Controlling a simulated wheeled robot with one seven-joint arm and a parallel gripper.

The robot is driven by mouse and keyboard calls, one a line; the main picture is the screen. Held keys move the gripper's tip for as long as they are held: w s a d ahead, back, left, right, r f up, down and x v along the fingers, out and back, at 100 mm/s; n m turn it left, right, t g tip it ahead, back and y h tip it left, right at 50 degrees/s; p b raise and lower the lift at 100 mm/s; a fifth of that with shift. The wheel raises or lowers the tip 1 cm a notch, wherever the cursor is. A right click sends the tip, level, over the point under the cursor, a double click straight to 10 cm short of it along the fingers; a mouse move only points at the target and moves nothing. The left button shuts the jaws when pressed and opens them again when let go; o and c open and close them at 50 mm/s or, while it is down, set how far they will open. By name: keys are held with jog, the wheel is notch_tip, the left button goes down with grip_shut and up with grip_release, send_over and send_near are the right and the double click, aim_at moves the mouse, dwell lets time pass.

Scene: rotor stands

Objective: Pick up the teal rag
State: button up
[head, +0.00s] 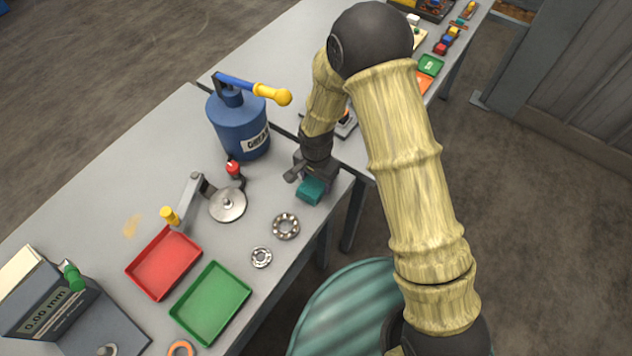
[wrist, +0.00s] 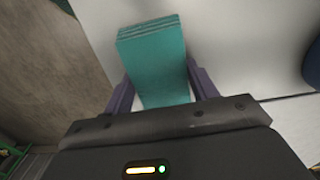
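The teal rag (head: 311,190) is a small folded block at the right edge of the near grey table, directly below my gripper (head: 305,172). In the wrist view the rag (wrist: 154,62) shows layered folds along its far end and lies between the two dark fingers of my gripper (wrist: 160,80). The fingers are wide apart, one close along each side of the rag. I cannot tell whether they press on it, or whether the rag rests on the table. The gripper body hides the rag's near end.
A blue grease can (head: 238,125) stands left of my gripper. A metal disc device (head: 227,204), a bearing ring (head: 285,226), a red tray (head: 164,263) and a green tray (head: 210,302) lie on the near table. A second table with small parts stands behind.

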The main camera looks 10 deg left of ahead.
aim_at(316, 180)
jog(key=shift+r, duration=0.15)
jog(key=shift+c, duration=0.2)
notch_tip(316, 180, up, 10)
jog(key=b, duration=0.2)
dwell(0.6)
